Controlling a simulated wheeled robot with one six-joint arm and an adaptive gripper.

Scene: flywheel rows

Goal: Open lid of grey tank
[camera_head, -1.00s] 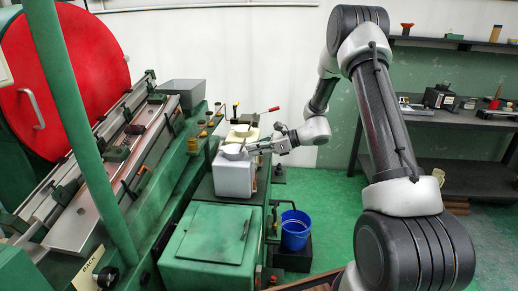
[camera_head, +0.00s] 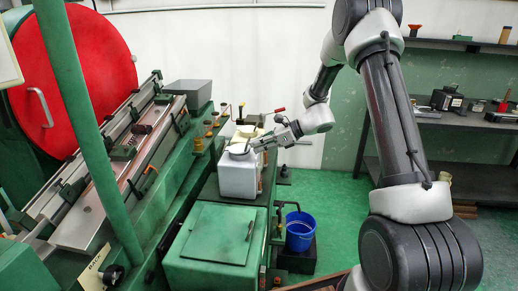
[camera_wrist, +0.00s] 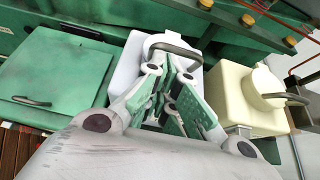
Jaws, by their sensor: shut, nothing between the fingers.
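The grey tank (camera_head: 238,180) is a pale box on the green machine bench. It also shows in the wrist view (camera_wrist: 127,68), partly hidden behind my gripper. Its round lid (camera_wrist: 163,40) has a dark curved handle (camera_wrist: 180,51) and looks closed. My gripper (camera_head: 258,145) is over the lid's right side in the head view. In the wrist view, my gripper (camera_wrist: 176,70) has its fingertips just below the handle. The fingers are shut with nothing between them. I cannot tell whether they touch the handle.
A cream tank (camera_wrist: 247,100) with its own handled lid stands close on the right in the wrist view. A green box (camera_head: 212,245) with a flat lid is in front of the grey tank. A blue bucket (camera_head: 299,232) stands beside the bench. Green floor is free toward the shelf.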

